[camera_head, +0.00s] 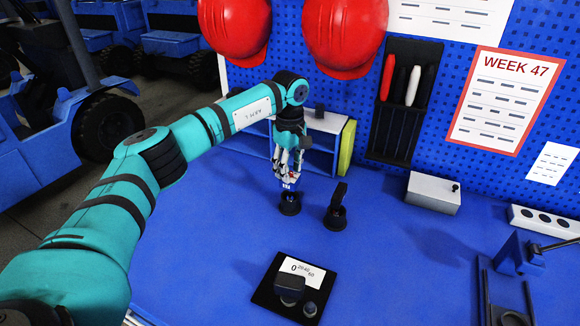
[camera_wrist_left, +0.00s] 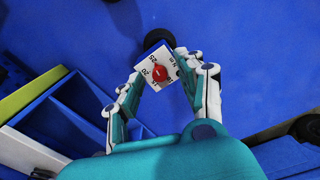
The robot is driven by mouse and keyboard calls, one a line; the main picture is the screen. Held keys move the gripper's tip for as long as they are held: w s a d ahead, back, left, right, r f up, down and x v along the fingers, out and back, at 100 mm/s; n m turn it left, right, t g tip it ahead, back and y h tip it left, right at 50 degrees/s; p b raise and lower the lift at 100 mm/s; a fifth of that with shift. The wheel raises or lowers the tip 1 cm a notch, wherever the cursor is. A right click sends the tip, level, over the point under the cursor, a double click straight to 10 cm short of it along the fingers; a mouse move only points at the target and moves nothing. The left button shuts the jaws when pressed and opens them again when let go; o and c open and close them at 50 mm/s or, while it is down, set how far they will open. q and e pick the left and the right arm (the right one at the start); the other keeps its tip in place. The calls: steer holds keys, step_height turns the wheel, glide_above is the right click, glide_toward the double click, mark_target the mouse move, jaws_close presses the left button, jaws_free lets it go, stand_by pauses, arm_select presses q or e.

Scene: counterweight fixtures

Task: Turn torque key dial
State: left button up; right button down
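A white square dial plate with printed numbers and a red knob (camera_wrist_left: 160,73) at its middle shows in the left wrist view. My left gripper (camera_head: 288,178) points down over a black round base (camera_head: 290,204) on the blue table. In the left wrist view, its fingers (camera_wrist_left: 160,70) stand apart on either side of the plate, with the red knob between them. The fingers are not closed on the knob; whether they touch the plate's edges I cannot tell. The plate is mostly hidden by the fingers in the head view. My right gripper is not in view.
A black fixture with an upright part (camera_head: 337,209) stands just right of the base. A black dial box with a white scale (camera_head: 301,268) is near the front. A grey box (camera_head: 433,193) and a blue shelf (camera_head: 319,158) are at the back. The left table area is clear.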

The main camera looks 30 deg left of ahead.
arm_select(q)
steer(key=shift+f, duration=0.1)
jaws_close()
